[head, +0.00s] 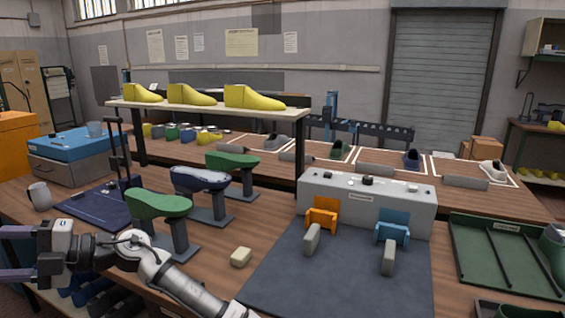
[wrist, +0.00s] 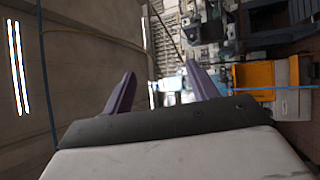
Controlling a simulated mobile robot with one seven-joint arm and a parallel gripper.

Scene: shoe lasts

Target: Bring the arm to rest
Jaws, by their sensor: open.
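My gripper (head: 22,259) is at the lower left of the head view, held out over the left front of the workbench (head: 215,262). Its two purple fingers point left and stand apart, with nothing between them. In the wrist view my gripper (wrist: 160,95) also shows open and empty, its fingers spread against the far wall and room. My arm reaches in from the bottom of the head view to the gripper.
A small cream block (head: 241,257) lies on the bench. A grey mat (head: 340,275) and a green tray (head: 500,255) lie to the right.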

